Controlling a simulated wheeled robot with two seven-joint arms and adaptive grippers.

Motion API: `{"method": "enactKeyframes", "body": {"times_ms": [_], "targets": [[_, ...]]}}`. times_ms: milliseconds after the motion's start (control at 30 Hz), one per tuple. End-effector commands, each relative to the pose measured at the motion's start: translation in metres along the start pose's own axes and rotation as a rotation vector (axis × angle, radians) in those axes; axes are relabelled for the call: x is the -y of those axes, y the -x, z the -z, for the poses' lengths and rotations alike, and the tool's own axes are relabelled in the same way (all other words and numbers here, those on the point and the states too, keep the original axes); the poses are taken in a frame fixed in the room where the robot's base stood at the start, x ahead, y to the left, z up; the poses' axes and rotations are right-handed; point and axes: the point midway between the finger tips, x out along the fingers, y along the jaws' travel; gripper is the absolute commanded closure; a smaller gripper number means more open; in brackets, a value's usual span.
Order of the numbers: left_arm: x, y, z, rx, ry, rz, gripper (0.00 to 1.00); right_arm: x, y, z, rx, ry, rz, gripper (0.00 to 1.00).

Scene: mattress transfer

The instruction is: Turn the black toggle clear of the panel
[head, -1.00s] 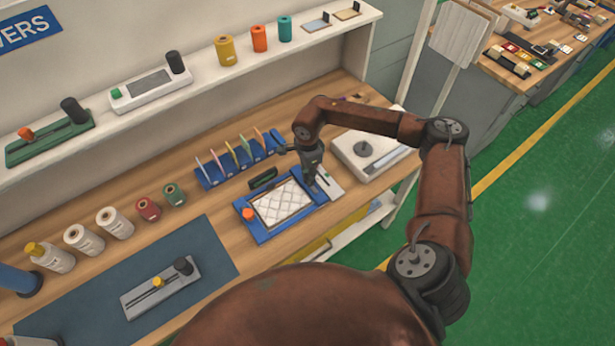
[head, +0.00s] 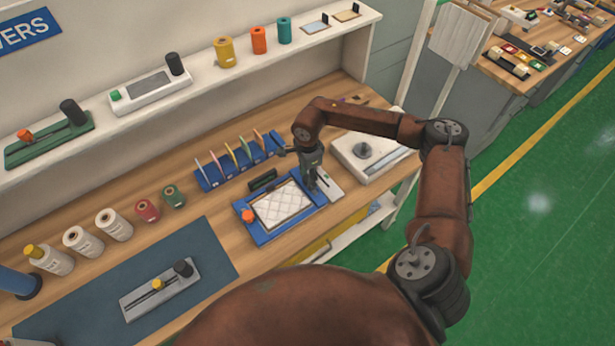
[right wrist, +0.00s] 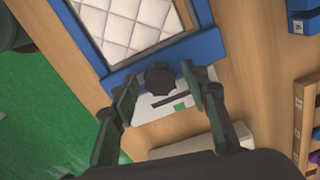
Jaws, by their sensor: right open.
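A black round toggle (right wrist: 160,77) sits at the edge of the blue frame (right wrist: 205,48), by the white quilted panel (right wrist: 125,28), in the right wrist view. My right gripper (right wrist: 160,90) is open, with one dark green finger on each side of the toggle. I cannot tell whether either finger touches it. In the head view my right gripper (head: 312,184) is low over the right end of the blue frame (head: 262,237), and the quilted panel (head: 282,204) lies in the frame. The toggle is hidden there by the gripper. My left gripper is not in view.
An orange knob (head: 248,216) is at the frame's left end. A blue rack (head: 208,181) with upright cards and a small black piece (head: 263,179) stand behind. A white device (head: 371,153) with a grey disc is to the right. A blue mat (head: 90,290) lies left.

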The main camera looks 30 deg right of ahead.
Motion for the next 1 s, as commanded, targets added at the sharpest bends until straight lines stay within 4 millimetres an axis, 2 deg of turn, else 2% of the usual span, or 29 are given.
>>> {"method": "enactKeyframes", "body": {"times_ms": [167,500,700,833,1000], "targets": [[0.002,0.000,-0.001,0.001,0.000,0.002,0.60,0.001,0.009,0.000,0.000,0.000,0.002,0.58],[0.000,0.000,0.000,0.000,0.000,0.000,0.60,0.001,0.075,0.000,0.000,0.000,0.004,0.58],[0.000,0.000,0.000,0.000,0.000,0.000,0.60,0.001,0.107,0.000,0.000,0.000,0.002,0.58],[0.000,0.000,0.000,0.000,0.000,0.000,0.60,0.001,0.117,0.000,0.000,0.000,0.001,0.58],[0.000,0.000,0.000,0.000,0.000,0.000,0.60,0.000,0.120,0.000,0.000,0.000,0.000,0.58]]}}
